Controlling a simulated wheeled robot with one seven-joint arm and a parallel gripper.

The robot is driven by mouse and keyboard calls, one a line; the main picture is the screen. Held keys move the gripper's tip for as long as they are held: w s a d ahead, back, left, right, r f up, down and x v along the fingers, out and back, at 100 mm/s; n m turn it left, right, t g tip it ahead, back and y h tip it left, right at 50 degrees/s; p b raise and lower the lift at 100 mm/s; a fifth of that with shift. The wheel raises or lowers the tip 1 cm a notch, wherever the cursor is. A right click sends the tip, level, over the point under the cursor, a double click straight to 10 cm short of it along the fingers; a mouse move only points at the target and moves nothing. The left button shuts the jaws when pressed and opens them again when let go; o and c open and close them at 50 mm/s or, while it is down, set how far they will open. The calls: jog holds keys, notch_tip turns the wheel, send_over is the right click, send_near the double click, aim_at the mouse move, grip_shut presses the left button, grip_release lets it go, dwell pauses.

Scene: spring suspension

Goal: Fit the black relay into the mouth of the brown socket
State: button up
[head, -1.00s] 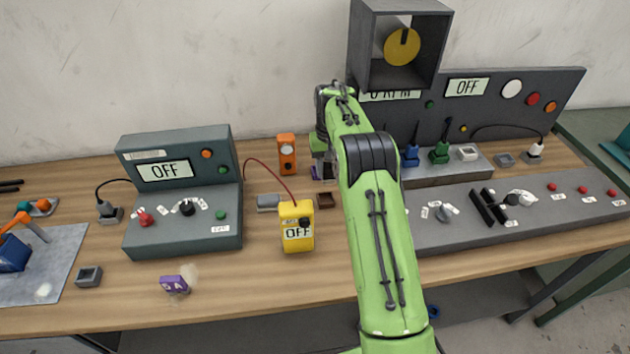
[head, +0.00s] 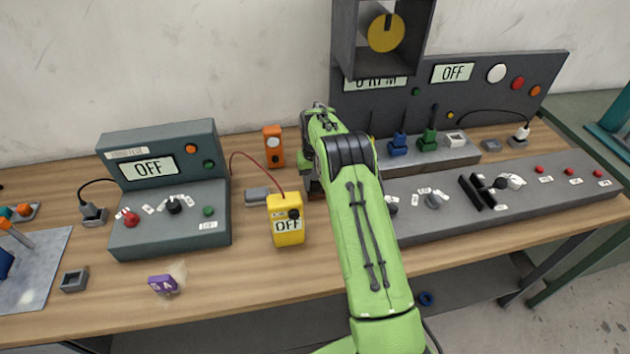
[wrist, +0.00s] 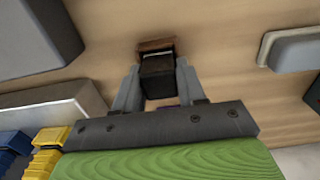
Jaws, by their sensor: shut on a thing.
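In the wrist view, my gripper (wrist: 157,75) is shut on the black relay (wrist: 157,80), with one finger on each side of it. The brown socket (wrist: 155,44) shows just beyond the relay, its far rim in sight. The relay covers the near part of the socket and its mouth. I cannot tell whether the relay is above the mouth or partly in it. The arm hides most of my gripper and the relay there.
A yellow meter (head: 286,220) with a red lead stands left of my arm. A grey block (head: 257,196) and an orange device (head: 273,146) are close by. Grey consoles stand at left (head: 165,220) and right (head: 520,185). The front strip of table is mostly clear.

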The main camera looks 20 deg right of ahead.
jog(key=o, duration=1.1)
jog(key=shift+c, duration=0.2)
jog(key=s+a+r+t+p, duration=0.1)
jog(key=s+r, duration=0.1)
jog(key=r, duration=0.8)
jog(key=s+a+r+p, duration=0.1)
jog(key=s+a+r, duration=0.1)
jog(key=r, duration=0.9)
jog(key=s+a+r+n+t, duration=0.15)
jog(key=s+a+r, duration=0.25)
jog(key=s+r, duration=0.65)
jog(key=s+a+f+t, duration=0.1)
jog(key=s+a+f, duration=0.1)
jog(key=s, duration=0.9)
jog(key=s+a+f+t, duration=0.2)
jog(key=s+f, duration=0.1)
jog(key=s, duration=0.8)
jog(key=shift+n, duration=0.45)
